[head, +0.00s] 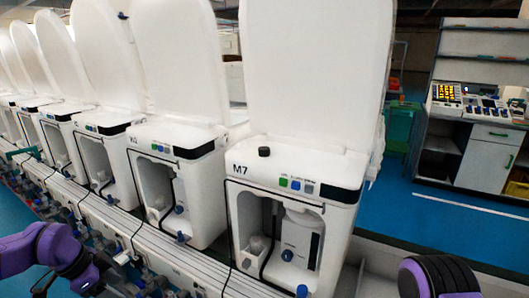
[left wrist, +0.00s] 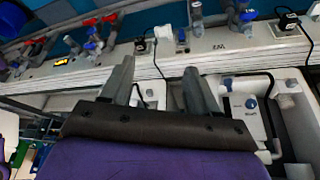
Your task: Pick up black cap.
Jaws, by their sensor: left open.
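The black cap (head: 264,151) is a small dark round piece. It sits on the white top ledge of the toilet unit marked M7 (head: 240,169), in front of the raised lid. My left gripper (left wrist: 158,82) is open, with its two grey fingers apart and nothing seen between them. It is over the rail of valves and fittings in the left wrist view, where I cannot make out the cap. In the head view only part of my purple left arm shows at lower left, well away from the cap. My right gripper is out of view; part of that arm shows at lower right.
A row of similar white toilet units with raised lids (head: 315,60) runs to the left. A rail (head: 150,260) with hoses and blue-knobbed valves runs along their front. A control desk (head: 475,110) stands at the right beyond the blue floor (head: 420,190).

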